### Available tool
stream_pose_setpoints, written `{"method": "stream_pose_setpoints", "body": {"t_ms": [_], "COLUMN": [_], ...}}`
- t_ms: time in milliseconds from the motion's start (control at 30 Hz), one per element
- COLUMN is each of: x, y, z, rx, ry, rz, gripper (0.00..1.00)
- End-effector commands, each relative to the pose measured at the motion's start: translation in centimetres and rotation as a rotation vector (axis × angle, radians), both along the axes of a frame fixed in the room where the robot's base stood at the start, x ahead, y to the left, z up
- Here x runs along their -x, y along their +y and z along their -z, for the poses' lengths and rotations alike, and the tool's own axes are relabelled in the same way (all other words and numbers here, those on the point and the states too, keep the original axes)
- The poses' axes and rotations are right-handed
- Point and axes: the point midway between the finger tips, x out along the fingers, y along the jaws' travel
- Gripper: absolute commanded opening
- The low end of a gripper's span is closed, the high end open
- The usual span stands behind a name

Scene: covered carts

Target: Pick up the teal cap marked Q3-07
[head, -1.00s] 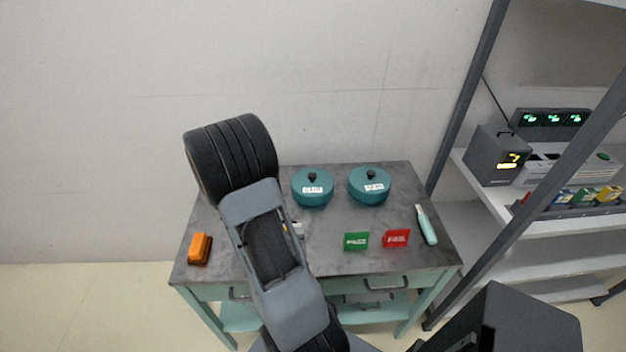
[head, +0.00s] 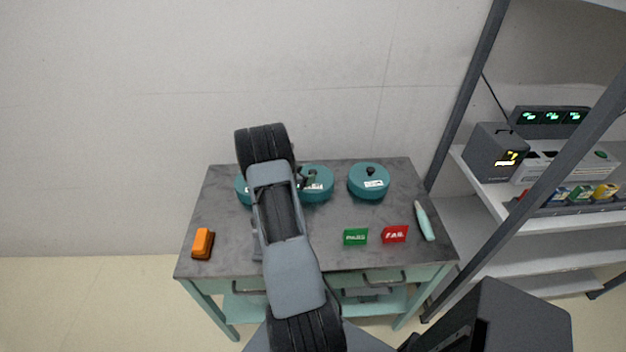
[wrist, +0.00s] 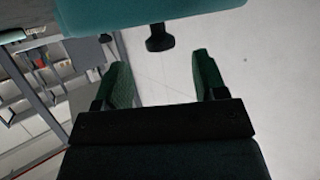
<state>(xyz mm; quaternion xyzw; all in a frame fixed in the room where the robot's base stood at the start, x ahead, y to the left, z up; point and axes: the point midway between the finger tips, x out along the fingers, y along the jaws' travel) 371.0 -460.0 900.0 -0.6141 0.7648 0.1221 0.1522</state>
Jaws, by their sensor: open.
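Three teal caps with black knobs and white labels stand on the cart top. The left cap (head: 241,190) is mostly hidden by my arm. The middle cap (head: 320,188) is partly covered at its left by my arm. The right cap (head: 369,183) is clear of it. I cannot read which label says Q3-07. In the wrist view a teal cap (wrist: 150,14) fills the top edge, its black knob (wrist: 159,40) pointing down. My gripper (wrist: 162,75) is open and empty, its green fingers apart, just short of the knob. I cannot tell which cap this is.
The grey cart top (head: 330,222) carries a green PASS sign (head: 355,236), a red FAIL sign (head: 395,234), a teal-handled tool (head: 424,221) and an orange block (head: 203,243). A metal shelf (head: 480,185) with devices stands at the right. A wall is behind.

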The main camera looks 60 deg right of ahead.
Motion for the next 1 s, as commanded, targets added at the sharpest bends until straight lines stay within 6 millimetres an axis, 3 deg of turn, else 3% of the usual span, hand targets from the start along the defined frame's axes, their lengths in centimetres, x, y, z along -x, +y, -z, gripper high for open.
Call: {"method": "stream_pose_setpoints", "body": {"t_ms": [400, 767, 1000], "x": [0.9, 1.0, 1.0], "y": [-4.3, -4.9, -4.9], "z": [1.5, 1.8, 1.8], "rx": [0.0, 0.0, 0.0], "ry": [0.001, 0.001, 0.001], "rz": [0.002, -0.001, -0.001], "gripper": [0.65, 0.65, 0.42]}}
